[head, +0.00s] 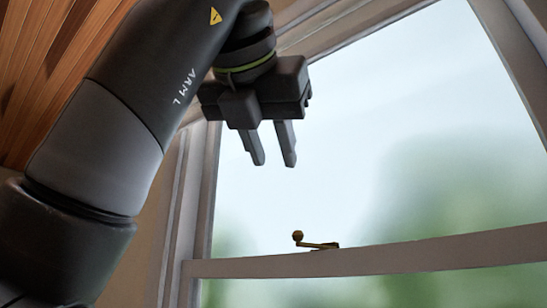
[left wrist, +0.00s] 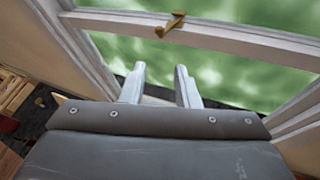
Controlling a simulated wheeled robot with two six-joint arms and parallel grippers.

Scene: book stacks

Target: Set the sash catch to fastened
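The sash catch (head: 318,245) is a small brass lever with a round knob at its left end. It sits on the meeting rail (head: 400,260) of the window, and its arm points left, roughly along the rail. The catch also shows at the top of the left wrist view (left wrist: 170,24). My left gripper (head: 272,163) is above and a little left of the catch, apart from it. Its two fingers are spread with nothing between them; they also show in the left wrist view (left wrist: 160,85). My right gripper is not in view.
The window frame's left jamb (head: 185,200) stands close to the left of the catch. Glass fills the space behind my gripper. A wooden slatted surface (head: 45,55) is at the upper left. The space between my fingers and the catch is clear.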

